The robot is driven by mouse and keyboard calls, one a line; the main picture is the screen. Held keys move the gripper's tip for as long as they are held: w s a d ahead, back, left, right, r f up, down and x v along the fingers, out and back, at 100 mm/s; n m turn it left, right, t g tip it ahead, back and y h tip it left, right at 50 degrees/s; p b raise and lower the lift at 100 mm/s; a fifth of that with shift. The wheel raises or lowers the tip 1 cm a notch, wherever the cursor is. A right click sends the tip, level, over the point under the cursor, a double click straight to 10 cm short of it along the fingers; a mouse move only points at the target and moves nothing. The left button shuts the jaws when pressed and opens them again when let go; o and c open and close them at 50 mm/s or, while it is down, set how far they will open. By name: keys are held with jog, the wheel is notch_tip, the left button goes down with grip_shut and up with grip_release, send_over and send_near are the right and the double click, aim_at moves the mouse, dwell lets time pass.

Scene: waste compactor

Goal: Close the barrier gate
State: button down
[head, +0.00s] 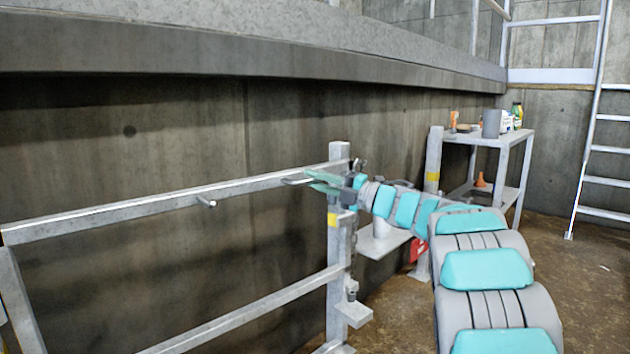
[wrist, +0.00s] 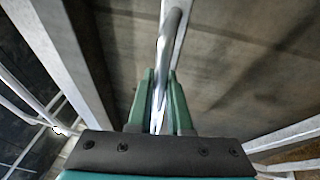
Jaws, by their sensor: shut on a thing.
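The barrier gate (head: 170,195) is a grey metal frame with a top rail and a lower rail, on the left in the head view. Its rails run to a post (head: 338,270) with a yellow band. My gripper (head: 315,180) is at the rail's right end, by the post. In the wrist view its green fingers (wrist: 160,100) are shut on a round grey metal bar (wrist: 165,50), seemingly the gate's handle. The fingers hide part of the bar. I cannot tell whether the gate is latched.
A ladder (head: 598,150) stands at right. A concrete wall (head: 110,140) lies behind the gate. Brown floor (head: 575,270) is open at right.

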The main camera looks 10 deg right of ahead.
aim_at(297, 174)
dwell(0.8)
jog(key=shift+w+a+n+g+y+p, duration=0.3)
jog(key=shift+w+a+p, duration=0.35)
jog(key=shift+w, duration=0.4)
jog(key=shift+w+a+n+g+y+p, duration=0.15)
jog(key=shift+w+a+g+p, duration=0.25)
jog(key=shift+w+p, duration=0.55)
jog(key=shift+w+a+n+g+y+p, duration=0.3)
jog(key=shift+w+a+p, duration=0.25)
jog(key=shift+w, duration=0.6)
jog(key=c, duration=0.8)
grip_release()
jog(key=shift+a, duration=0.2)
jog(key=shift+c, duration=0.2)
jog(key=shift+d, duration=0.1)
jog(key=v, duration=0.7)
jog(key=shift+s+d, duration=0.2)
jog(key=shift+s, duration=0.05)
